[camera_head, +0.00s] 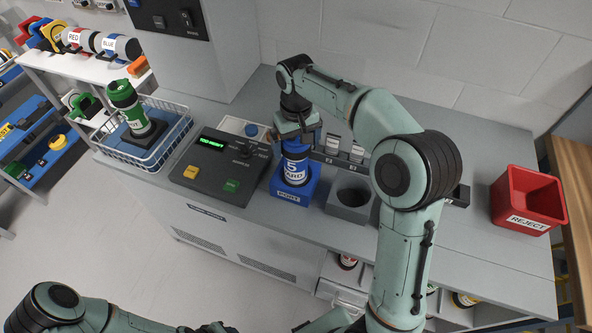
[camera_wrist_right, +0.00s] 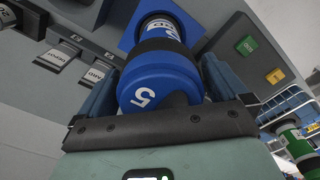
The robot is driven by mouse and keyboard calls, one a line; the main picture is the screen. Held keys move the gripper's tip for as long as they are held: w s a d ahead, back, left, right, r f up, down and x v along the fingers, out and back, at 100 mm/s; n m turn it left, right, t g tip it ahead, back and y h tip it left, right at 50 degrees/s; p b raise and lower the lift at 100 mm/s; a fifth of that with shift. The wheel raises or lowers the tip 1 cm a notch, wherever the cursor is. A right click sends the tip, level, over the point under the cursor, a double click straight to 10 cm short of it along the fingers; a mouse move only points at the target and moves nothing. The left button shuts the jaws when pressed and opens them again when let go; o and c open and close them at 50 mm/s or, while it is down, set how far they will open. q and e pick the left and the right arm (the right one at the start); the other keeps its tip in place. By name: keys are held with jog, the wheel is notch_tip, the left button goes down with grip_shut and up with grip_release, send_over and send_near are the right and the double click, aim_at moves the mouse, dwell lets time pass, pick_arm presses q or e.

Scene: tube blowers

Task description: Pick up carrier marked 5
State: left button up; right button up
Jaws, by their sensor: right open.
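The carrier marked 5 (camera_head: 295,173) is a blue cylinder with a white label and a black band. It stands upright in the blue block labelled PORT (camera_head: 290,197). My right gripper (camera_head: 297,138) is directly above it, pointing down. In the right wrist view the carrier's blue end with a white 5 (camera_wrist_right: 150,84) lies between the two blue fingers of my right gripper (camera_wrist_right: 160,88). The jaws are open around it; I cannot tell whether either finger touches it. My left arm shows at the bottom left, but its fingers are not visible.
A control panel (camera_head: 222,165) stands left of the port, and a grey block with a round hole (camera_head: 350,197) stands right. A wire basket (camera_head: 157,155) holds a green carrier (camera_head: 126,103). A red REJECT bin (camera_head: 528,200) is at the right. Small labelled holders are behind the port.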

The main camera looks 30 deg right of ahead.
jog(key=shift+w, duration=0.1)
jog(key=c, duration=1.4)
pick_arm(q)
jog(key=shift+w, duration=0.1)
pick_arm(e)
jog(key=shift+r, duration=0.15)
